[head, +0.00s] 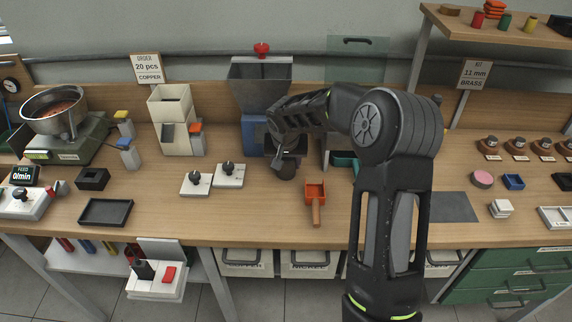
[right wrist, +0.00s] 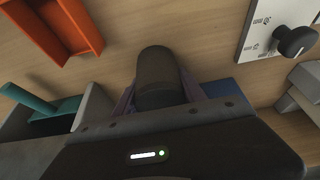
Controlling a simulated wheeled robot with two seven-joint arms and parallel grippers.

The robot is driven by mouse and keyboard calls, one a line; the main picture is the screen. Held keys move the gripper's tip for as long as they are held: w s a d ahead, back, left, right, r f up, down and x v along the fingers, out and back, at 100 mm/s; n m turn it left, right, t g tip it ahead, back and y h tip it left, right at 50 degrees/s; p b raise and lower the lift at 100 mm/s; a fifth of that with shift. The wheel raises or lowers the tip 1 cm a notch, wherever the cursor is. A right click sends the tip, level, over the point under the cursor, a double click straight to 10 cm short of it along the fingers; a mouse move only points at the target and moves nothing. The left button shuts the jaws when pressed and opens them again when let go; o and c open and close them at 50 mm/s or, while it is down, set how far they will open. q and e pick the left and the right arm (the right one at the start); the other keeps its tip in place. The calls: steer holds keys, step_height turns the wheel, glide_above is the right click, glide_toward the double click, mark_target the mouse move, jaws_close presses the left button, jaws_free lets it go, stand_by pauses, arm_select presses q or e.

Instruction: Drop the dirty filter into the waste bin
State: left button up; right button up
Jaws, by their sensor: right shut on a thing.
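My right gripper (head: 280,150) is in front of the blue base of the grey hopper, above the table. It is shut on a dark grey cylinder (head: 287,170). In the right wrist view the cylinder (right wrist: 160,75) sticks out from between the fingers, over bare wood. It may be the dirty filter, but no label or dirt shows on it. My arm hides part of the table to the right. I cannot make out a waste bin for certain in either view. My left gripper is not in view.
The grey hopper (head: 260,90) stands behind the gripper. An orange scoop (head: 316,192) lies to the right, and white knob panels (head: 228,175) lie to the left. Labelled bins (head: 310,264) sit under the table. The table's front strip (head: 255,225) is mostly clear.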

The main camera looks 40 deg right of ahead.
steer(key=c, duration=0.8)
step_height(320, 180, up, 10)
steer(key=shift+r+b, duration=0.1)
steer(key=shift+b, duration=0.65)
steer(key=shift+a, duration=0.1)
